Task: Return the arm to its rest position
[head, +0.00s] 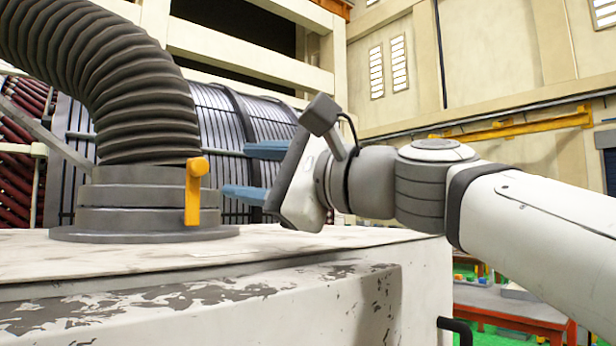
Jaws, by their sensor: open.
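My gripper (246,172) is at the middle of the head view, above the top of a worn white cabinet (370,306). Its two blue fingers point left and are spread apart, with nothing between them. The fingers are near an orange handle (197,190) on a grey round flange (145,212). A visible gap separates the fingertips from the handle. My arm reaches in from the right edge of the view, with a small dark camera unit above the gripper.
A thick grey corrugated hose (110,75) rises from the flange. Behind stands a large stator winding (230,125) with dark bars. A red table (510,305) is at lower right. Open room lies above the arm, towards the beige wall (480,60).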

